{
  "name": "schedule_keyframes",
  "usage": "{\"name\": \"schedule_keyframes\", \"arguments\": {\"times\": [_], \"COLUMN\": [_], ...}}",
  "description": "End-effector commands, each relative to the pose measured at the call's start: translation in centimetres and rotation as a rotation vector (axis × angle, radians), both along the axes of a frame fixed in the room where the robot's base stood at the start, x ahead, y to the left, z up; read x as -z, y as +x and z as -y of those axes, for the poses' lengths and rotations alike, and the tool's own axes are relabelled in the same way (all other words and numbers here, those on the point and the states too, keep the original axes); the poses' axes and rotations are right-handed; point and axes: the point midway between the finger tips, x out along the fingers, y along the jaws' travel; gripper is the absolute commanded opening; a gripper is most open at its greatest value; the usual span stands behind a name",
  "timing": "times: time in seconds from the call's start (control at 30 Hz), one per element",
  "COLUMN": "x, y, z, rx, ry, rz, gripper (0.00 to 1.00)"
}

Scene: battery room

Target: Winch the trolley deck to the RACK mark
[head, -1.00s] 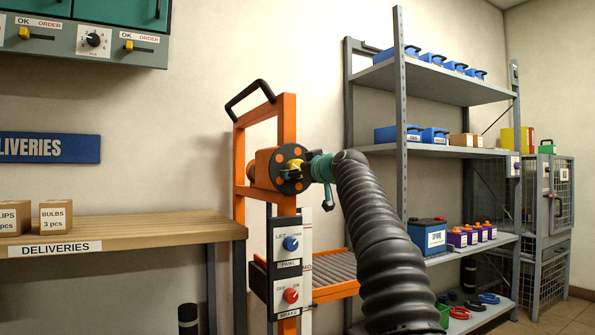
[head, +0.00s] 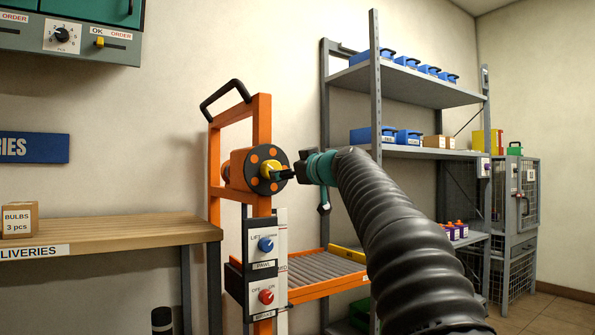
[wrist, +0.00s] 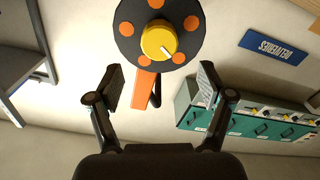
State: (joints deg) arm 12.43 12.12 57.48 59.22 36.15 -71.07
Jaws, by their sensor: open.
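The orange trolley (head: 262,127) stands against the wall, with its winch drum (head: 268,183) on the mast. The drum has a dark face with orange dots and a yellow hub knob (wrist: 158,40) at its centre. My gripper (head: 279,173) is in front of the drum, and in the wrist view (wrist: 160,85) its jaws are open and empty, with the yellow knob beyond the fingertips. The roller deck (head: 318,267) sits low on the trolley. A panel on the mast carries a blue PAWL knob (head: 266,245) and a red BRAKE knob (head: 266,297). The RACK mark is not readable.
A wooden deliveries bench (head: 120,235) stands left of the trolley. A grey shelf rack (head: 376,120) with blue batteries stands to the right, partly behind my arm. A wire cage cabinet (head: 522,205) is farther right. Bare wall lies behind the trolley.

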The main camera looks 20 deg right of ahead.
Motion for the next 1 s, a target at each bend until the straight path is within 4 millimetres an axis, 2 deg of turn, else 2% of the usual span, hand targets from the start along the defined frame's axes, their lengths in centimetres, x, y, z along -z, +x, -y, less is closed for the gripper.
{"name": "schedule_keyframes", "arguments": {"times": [0.1,0.3,0.7,0.77,1.0], "x": [0.0,0.0,0.0,-0.4,-4.0], "y": [-1.6,-3.1,-3.4,-3.4,-4.3], "z": [0.5,1.1,1.1,1.1,1.0], "rx": [0.001,0.001,0.0,0.0,-0.001], "ry": [0.0,0.0,0.001,0.0,0.021], "rz": [0.0,-0.001,-0.001,0.0,-0.008], "gripper": [0.8,0.8,0.8,0.8,0.8]}}
